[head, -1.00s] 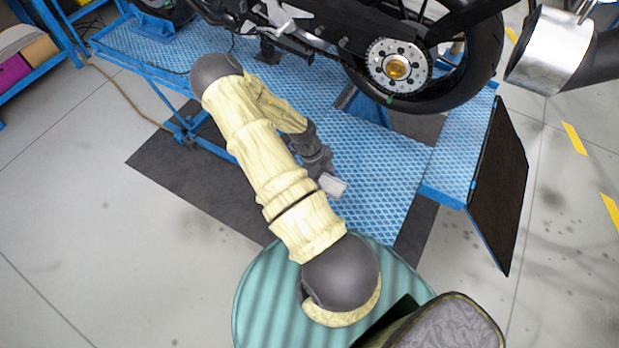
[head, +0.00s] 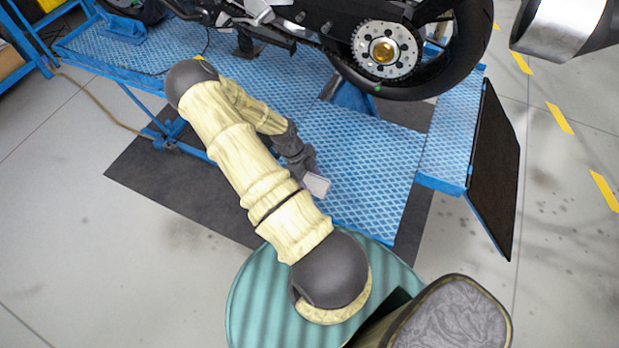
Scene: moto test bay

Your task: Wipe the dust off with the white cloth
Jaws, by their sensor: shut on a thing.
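In the head view, my gripper (head: 306,178) is small and mostly hidden behind my own arm. It is shut on the white cloth (head: 317,185), a small pale block-like piece at its tip. The cloth is over the blue patterned lift platform (head: 378,165); I cannot tell whether it touches the surface. No dust can be made out on the platform from here.
A motorcycle rear wheel (head: 452,50) with its sprocket (head: 384,52) stands on the platform beyond my gripper. A silver cylinder (head: 560,25) is at upper right. A dark-faced ramp panel (head: 494,165) hangs at the platform's right end. Grey floor (head: 90,235) is open at left.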

